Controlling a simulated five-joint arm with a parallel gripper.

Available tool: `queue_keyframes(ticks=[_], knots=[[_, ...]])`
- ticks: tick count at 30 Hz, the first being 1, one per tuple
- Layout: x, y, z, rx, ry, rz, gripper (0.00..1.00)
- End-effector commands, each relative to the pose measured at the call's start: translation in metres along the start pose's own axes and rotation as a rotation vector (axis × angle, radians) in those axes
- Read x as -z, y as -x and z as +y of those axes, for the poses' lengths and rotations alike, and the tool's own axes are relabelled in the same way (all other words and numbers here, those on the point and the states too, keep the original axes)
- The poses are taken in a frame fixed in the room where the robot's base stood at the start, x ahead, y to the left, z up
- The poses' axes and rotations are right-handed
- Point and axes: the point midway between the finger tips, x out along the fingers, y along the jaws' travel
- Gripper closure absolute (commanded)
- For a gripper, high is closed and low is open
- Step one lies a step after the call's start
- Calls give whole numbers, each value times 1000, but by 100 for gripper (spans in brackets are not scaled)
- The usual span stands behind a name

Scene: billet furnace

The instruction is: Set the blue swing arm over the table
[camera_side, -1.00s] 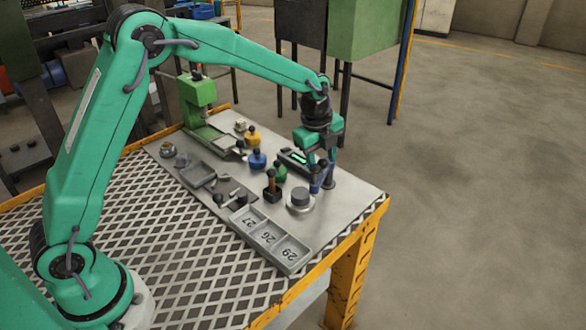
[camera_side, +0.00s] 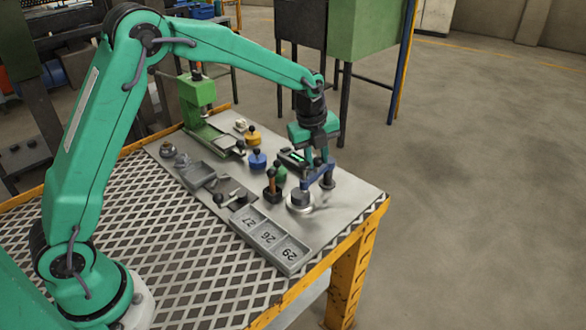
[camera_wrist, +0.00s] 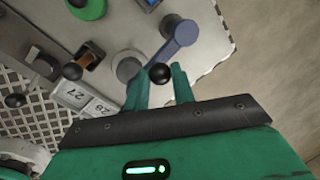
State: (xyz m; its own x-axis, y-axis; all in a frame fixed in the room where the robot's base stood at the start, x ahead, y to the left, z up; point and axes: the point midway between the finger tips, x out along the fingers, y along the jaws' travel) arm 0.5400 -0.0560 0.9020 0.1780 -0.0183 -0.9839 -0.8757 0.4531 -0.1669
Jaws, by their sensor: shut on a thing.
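The blue swing arm (camera_side: 318,175) runs from its dark post (camera_side: 328,183) toward the lower left in the side view. In the wrist view the blue arm (camera_wrist: 178,42) ends at a black ball knob (camera_wrist: 160,73). My gripper (camera_side: 316,163) is shut on that knob; in the wrist view its green fingers (camera_wrist: 160,84) stand on either side of it. The round grey table (camera_side: 299,203) sits under or just beside the arm's free end. In the wrist view the table (camera_wrist: 127,68) shows left of the knob, partly behind a finger.
A numbered grey tray (camera_side: 268,236) lies in front. Yellow, blue and green knobbed pieces, including the blue one (camera_side: 257,160), stand left of the gripper. A green press (camera_side: 197,100) stands at the back. The plate's right edge is near.

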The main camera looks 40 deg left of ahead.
Motion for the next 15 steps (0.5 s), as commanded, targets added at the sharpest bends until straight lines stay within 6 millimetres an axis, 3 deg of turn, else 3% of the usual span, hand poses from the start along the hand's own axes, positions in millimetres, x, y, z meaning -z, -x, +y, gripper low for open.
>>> queue_keyframes(ticks=[8, 9, 12, 15], knots=[[-2, 1, 1, 0, 1, -1, 100], [-2, 1, 1, 0, 1, -1, 69], [-2, 1, 0, 0, 1, -1, 54], [-1, 0, 0, 0, 0, 0, 54]])
